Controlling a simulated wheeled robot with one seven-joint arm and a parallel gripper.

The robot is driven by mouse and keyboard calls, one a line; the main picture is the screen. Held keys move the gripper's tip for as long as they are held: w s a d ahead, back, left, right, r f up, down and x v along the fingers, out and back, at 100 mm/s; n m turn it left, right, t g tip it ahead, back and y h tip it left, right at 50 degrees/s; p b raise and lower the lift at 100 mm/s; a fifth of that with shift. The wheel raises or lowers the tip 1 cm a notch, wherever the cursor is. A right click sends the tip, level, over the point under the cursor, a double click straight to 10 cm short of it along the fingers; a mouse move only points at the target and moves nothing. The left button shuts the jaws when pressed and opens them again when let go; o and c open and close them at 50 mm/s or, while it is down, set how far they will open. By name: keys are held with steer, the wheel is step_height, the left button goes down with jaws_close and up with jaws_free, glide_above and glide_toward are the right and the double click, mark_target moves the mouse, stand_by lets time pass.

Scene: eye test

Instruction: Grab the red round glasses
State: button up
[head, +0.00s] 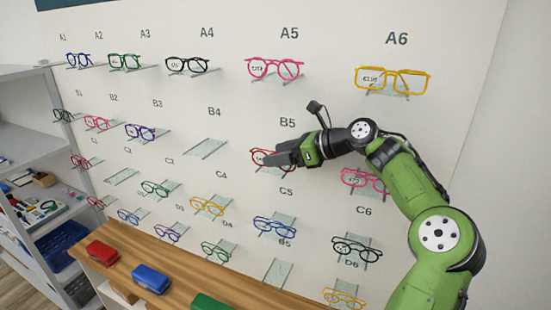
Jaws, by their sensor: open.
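A pair of red glasses (258,155) sits on the wall under the label B5. My gripper (284,154) is in front of it and hides most of its frame, so I cannot tell its full lens shape or whether the fingers touch it. My gripper is open, its dark fingers pointing left. Smaller red glasses (80,162) hang at the far left of the wall, and another reddish pair (96,202) is below them; their shapes are too small to tell surely.
Pink glasses (275,68) are above my gripper, blue glasses (275,228) below, and pink glasses (352,179) at right behind my arm. A clear shelf (205,148) to the left is empty. A wooden counter (185,285) with cases runs along the bottom.

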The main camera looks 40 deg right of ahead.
steer(key=shift+s+r, duration=0.1)
steer(key=shift+s, duration=0.05)
steer(key=c, duration=1)
steer(key=shift+c, duration=0.2)
